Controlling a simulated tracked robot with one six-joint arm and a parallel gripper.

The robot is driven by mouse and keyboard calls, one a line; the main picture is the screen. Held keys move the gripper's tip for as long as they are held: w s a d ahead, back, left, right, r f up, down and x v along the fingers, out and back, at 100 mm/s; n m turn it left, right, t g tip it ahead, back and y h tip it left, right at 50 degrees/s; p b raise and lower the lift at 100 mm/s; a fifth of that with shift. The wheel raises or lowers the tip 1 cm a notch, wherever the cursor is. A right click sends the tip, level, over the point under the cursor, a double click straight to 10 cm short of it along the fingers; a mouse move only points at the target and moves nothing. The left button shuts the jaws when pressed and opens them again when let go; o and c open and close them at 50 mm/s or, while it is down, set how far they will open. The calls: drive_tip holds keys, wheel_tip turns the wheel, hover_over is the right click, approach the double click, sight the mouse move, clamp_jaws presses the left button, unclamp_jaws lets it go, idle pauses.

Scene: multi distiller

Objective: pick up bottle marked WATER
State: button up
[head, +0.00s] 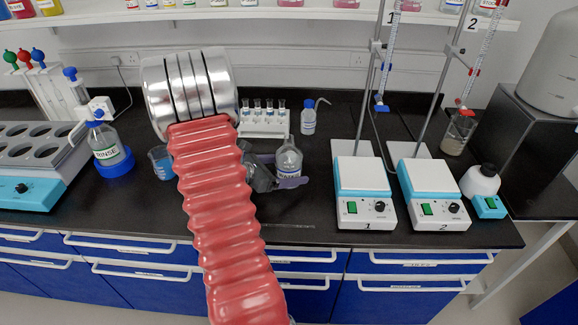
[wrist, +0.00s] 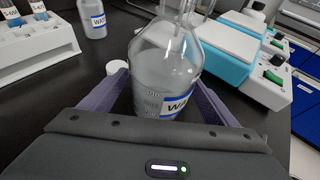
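A clear, round-shouldered bottle (wrist: 165,70) with a blue-and-white label reading "WAT…" stands between the two purple fingers of my gripper (wrist: 160,80) in the wrist view. The fingers lie on either side of it, with a gap showing at the left finger; contact on the right is unclear. The bottle also shows in the head view (head: 289,158), upright on the black bench, with my gripper low around it. A smaller wash bottle (wrist: 93,16) with a similar "WAT…" label stands behind left; it also shows in the head view (head: 308,120).
A white vial rack (head: 264,126) stands behind left of the bottle. Hotplate stirrers 1 (head: 363,190) and 2 (head: 428,190) with tall stands are to the right. A blue-liquid beaker (head: 162,163) and RINSE bottle (head: 105,148) are left. A small white cap (wrist: 116,68) lies beside the left finger.

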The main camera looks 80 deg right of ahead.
drive_tip(key=c, duration=1.6)
